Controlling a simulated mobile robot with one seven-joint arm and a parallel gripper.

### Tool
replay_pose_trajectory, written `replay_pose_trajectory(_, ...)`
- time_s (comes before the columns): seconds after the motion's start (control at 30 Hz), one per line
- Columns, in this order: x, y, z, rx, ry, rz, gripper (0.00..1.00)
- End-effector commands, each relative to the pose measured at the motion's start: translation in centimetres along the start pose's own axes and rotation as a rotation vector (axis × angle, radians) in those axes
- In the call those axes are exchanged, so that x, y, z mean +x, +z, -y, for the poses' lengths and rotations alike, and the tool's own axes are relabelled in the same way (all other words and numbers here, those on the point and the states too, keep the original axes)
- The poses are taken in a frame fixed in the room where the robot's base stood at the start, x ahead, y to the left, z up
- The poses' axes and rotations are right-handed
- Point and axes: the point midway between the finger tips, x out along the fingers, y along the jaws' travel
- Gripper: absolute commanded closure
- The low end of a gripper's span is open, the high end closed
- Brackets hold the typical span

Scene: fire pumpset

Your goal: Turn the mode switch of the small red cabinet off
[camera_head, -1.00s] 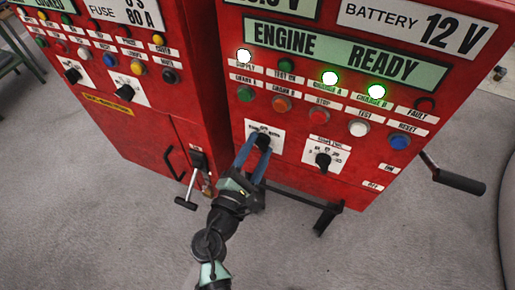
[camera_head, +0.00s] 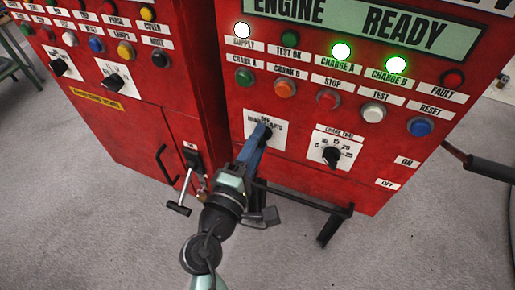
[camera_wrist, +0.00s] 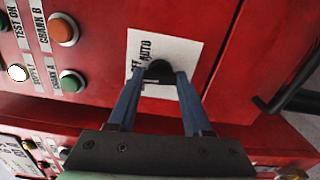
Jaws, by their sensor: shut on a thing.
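The red cabinet (camera_head: 290,180) with the ENGINE READY display stands at the right in the head view. Its mode switch is a black knob on a white plate (camera_head: 252,122), left of a second rotary switch (camera_head: 331,156). My gripper (camera_head: 264,134) is at the knob, with its blue fingers nearly in line in the head view. In the wrist view my gripper (camera_wrist: 158,76) has one finger on each side of the dark knob (camera_wrist: 158,70) and is shut on it. OFF and AUTO lettering shows on the plate, partly hidden, so the pointer's setting is unclear.
A second red cabinet (camera_head: 150,125) stands close at the left. A black T-handle lever (camera_head: 180,205) hangs between the cabinets. A dark side handle (camera_head: 490,170) sticks out at the right. Grey floor lies in front.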

Motion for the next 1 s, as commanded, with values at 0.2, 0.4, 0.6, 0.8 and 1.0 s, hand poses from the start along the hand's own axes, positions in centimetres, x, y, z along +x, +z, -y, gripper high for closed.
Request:
replay_pose_trajectory(0.2,0.01,0.05,0.16,0.071,-0.001,0.002,1.00)
replay_pose_trajectory(0.4,0.01,0.04,0.08,0.092,-0.002,0.001,1.00)
replay_pose_trajectory(0.6,0.00,0.03,0.05,0.093,-0.002,0.001,1.00)
replay_pose_trajectory(0.8,0.00,0.03,0.06,0.092,-0.002,0.001,0.38)
replay_pose_trajectory(1.0,0.00,0.02,0.04,0.091,-0.001,0.001,0.20)
